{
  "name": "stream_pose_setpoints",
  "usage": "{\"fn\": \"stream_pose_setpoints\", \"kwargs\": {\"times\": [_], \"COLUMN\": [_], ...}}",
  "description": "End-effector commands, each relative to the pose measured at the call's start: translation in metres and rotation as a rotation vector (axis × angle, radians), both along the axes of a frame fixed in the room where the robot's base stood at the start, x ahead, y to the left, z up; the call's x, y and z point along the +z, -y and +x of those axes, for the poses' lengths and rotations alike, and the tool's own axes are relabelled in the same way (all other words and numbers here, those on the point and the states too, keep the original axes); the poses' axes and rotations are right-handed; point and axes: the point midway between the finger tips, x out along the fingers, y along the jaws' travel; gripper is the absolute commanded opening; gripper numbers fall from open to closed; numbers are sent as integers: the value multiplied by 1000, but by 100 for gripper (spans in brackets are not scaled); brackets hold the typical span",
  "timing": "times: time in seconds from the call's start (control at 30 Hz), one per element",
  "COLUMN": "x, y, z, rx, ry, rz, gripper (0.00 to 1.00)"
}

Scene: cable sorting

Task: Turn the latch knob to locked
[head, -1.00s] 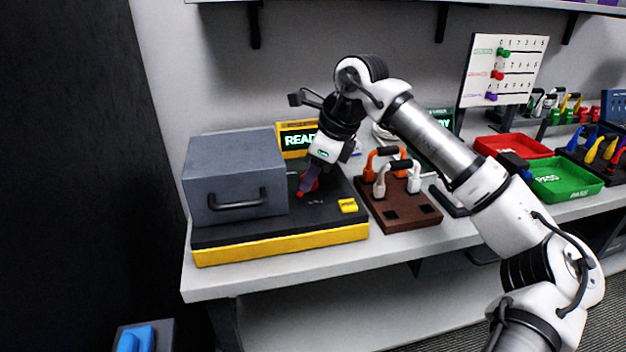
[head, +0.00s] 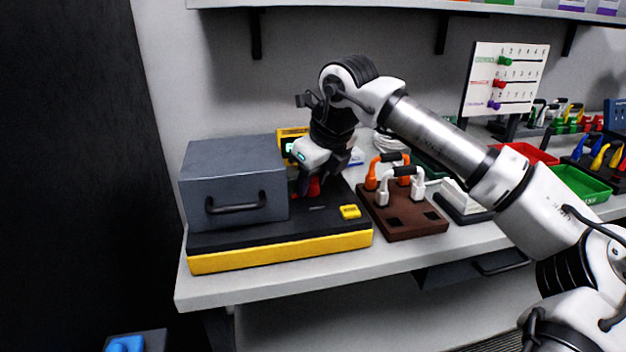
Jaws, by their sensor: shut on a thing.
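The red latch knob (head: 313,187) stands on the black top of the yellow-based fixture (head: 280,251), just right of a grey box with a handle (head: 233,177). My gripper (head: 310,186) reaches down from above and is shut on the red knob. The fingers cover part of the knob, so its exact angle and any lock marking are hard to read. A small yellow block (head: 350,212) sits at the front right corner of the fixture top.
A brown block (head: 400,222) with white and orange cable loops stands close to the right. A green tray (head: 580,184) and a red tray (head: 527,152) lie further right. A display behind the fixture is mostly hidden by my gripper. A shelf hangs above.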

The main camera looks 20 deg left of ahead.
Motion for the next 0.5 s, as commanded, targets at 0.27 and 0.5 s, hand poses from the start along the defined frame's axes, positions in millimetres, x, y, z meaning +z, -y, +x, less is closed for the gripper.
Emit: {"fn": "stream_pose_setpoints", "kwargs": {"times": [0.27,0.5], "x": [-1,-1], "y": [0,0], "z": [-2,-1], "rx": [6,5], "ry": [-4,-2], "rz": [-5,-3], "gripper": [11,40]}}
